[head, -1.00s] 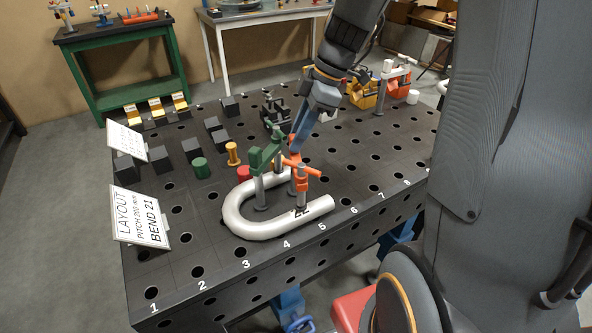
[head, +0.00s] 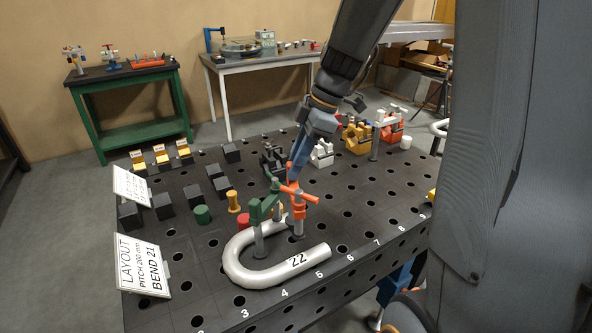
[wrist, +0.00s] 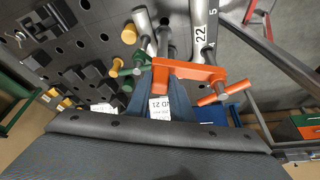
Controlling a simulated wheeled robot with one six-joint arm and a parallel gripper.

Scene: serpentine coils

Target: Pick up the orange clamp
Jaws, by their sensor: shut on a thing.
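The orange clamp (head: 298,194) is at the tip of my gripper (head: 298,168), above the bent white pipe (head: 238,262) marked 22. In the wrist view the clamp's orange arm (wrist: 195,74) lies across the blue fingers of my gripper (wrist: 172,92), which are shut on it. Its grey post hangs down between the pipe's two legs; I cannot tell how far its lower end is from the table. A green clamp (head: 262,210) stands close on its left at the pipe's bend. The fingertips are partly hidden by the orange clamp.
The black perforated table (head: 350,215) holds dark blocks (head: 163,206), a green cylinder (head: 202,214), an orange peg (head: 233,201) and a red cylinder (head: 243,221) to the left. A layout sign (head: 142,264) stands at the left edge. The table right of the pipe is mostly clear.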

